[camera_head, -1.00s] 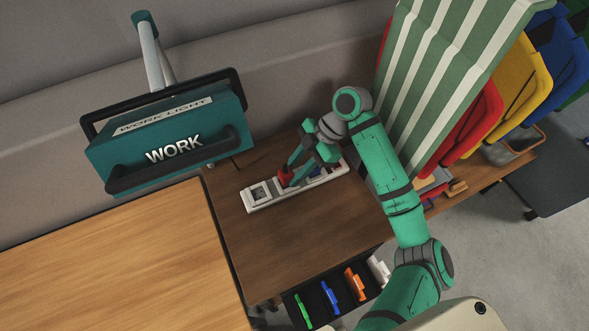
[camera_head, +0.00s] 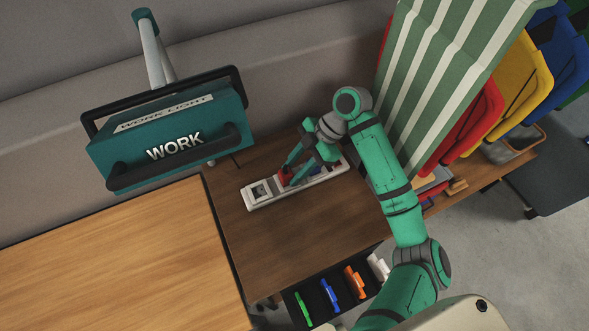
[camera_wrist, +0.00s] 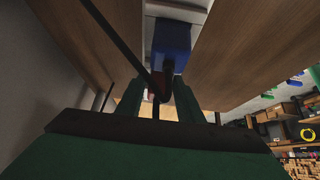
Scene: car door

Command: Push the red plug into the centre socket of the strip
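The white socket strip (camera_head: 262,196) lies on the dark brown table. The red plug (camera_head: 284,174) stands upright at the strip, just left of its middle; its lower end is hidden, so I cannot tell how deep it sits. My gripper (camera_head: 292,174) is at the plug. In the wrist view, the fingers (camera_wrist: 158,98) stand apart, with the red plug (camera_wrist: 154,88) between them and a gap to the right finger. A blue block (camera_wrist: 171,42) shows beyond the fingers, and a dark cable crosses the view.
A teal work light (camera_head: 172,140) hangs to the left. A light wooden top (camera_head: 120,260) is at lower left. Green, blue, orange and white items (camera_head: 330,296) sit in a dark tray at the front. A striped green cloth (camera_head: 445,75) hangs right of the arm.

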